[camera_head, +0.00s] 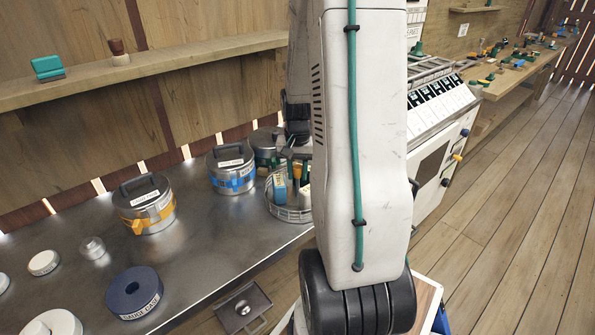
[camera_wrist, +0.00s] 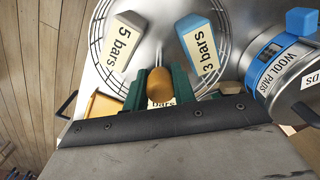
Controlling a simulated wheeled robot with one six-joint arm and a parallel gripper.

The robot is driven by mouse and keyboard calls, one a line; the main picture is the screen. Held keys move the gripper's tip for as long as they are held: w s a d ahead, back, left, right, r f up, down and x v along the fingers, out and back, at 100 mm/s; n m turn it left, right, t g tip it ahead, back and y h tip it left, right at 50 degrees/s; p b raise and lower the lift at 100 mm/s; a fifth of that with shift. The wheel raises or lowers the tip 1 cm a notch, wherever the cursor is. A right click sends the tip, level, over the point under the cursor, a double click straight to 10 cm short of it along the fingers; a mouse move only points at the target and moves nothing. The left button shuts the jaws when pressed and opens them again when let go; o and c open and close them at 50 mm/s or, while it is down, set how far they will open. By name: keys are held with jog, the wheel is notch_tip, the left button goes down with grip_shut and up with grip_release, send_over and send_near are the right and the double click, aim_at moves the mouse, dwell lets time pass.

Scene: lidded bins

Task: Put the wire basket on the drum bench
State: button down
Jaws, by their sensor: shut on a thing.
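The wire basket (camera_head: 290,213) is round and holds labelled boxes, at the right front edge of the steel bench (camera_head: 205,245) that carries lidded drums. I cannot tell whether it rests on the bench or hangs just above it. In the wrist view its wire rim (camera_wrist: 97,35) surrounds a "5 bars" box (camera_wrist: 124,42) and a "3 bars" box (camera_wrist: 198,44). My gripper (camera_wrist: 158,92) has green fingers closed around a wooden grip (camera_wrist: 160,85), which appears to be the basket's handle. My arm hides part of the basket in the head view.
Steel drums with yellow (camera_head: 145,203) and blue (camera_head: 231,168) bands stand left of the basket; a third drum (camera_head: 265,146) is behind it. A dark blue ring case (camera_head: 134,292) lies at the front. A white machine (camera_head: 440,125) stands right. Bare steel lies between.

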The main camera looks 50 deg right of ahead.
jog(key=c, duration=1.1)
grip_release()
jog(key=shift+f, duration=0.15)
jog(key=shift+c, duration=0.2)
